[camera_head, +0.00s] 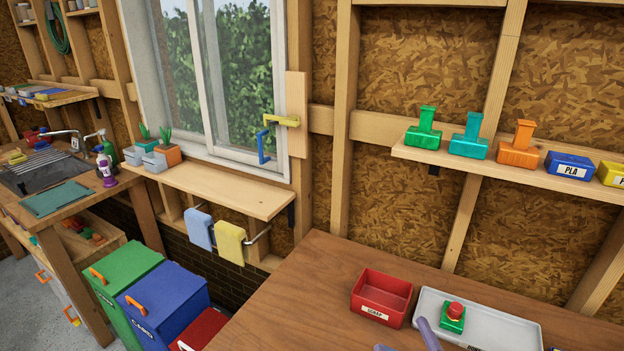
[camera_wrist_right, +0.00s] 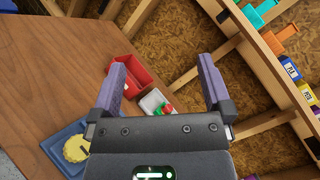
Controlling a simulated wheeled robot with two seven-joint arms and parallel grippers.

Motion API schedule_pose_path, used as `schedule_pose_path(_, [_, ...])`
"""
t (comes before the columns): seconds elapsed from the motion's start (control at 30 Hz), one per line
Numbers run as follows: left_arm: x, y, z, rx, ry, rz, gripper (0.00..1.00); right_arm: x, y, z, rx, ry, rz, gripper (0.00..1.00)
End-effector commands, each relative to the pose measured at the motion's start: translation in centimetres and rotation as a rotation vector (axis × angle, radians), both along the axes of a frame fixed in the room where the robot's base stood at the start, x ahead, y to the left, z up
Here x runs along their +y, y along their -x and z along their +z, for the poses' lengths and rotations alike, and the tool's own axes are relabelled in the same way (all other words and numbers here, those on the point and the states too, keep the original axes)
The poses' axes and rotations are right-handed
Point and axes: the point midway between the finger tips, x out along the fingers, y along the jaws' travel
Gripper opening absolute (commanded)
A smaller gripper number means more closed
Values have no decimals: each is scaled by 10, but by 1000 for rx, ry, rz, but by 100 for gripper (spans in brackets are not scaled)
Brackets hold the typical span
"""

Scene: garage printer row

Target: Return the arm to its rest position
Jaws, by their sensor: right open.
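My right gripper (camera_head: 402,335) shows only its purple fingertips at the bottom edge of the head view. They are apart, over the wooden workbench beside the white tray. In the right wrist view the gripper (camera_wrist_right: 160,66) has both purple fingers spread wide with nothing between them. Beyond the fingers are the red bin (camera_wrist_right: 122,59) and the white tray, which holds a red button on a green base. The rest of my right arm is out of the head view. My left gripper is in neither view.
The workbench (camera_head: 290,310) carries a labelled red bin (camera_head: 382,294) and the white tray (camera_head: 505,325). In the wrist view, a blue tray (camera_wrist_right: 55,146) holds a yellow round thing (camera_wrist_right: 76,149). A wall shelf (camera_head: 450,163) holds coloured objects. The workbench's left part is clear.

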Motion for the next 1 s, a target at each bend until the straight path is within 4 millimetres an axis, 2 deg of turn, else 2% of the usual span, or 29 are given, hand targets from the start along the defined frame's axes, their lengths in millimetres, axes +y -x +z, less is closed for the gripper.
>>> schedule_pose_path(0.07, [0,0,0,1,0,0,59,27,12,5,-45,248,143,100])
schedule_pose_path(0.13, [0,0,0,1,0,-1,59,51,25,2,-78,503,281,100])
schedule_pose_path(0.2, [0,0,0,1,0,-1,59,69,42,-10,-94,773,423,100])
schedule_pose_path(0.3, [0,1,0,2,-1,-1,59,79,68,-38,-82,1159,628,100])
schedule_pose_path(0.37, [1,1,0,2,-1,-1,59,74,84,-56,-49,1375,750,100])
schedule_pose_path(0.47, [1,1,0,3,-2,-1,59,53,110,-82,46,1686,947,100])
schedule_pose_path(0.6, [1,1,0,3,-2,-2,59,6,147,-101,259,2004,1216,100])
schedule_pose_path(0.67, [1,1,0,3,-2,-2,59,-15,164,-103,373,2094,1330,100])
schedule_pose_path(0.87, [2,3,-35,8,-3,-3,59,-18,160,-205,411,2085,1404,100])
schedule_pose_path(0.97, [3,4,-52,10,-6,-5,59,-18,163,-260,417,2073,1433,100])
schedule_pose_path(1.0, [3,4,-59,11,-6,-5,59,-18,166,-284,420,2069,1445,100])
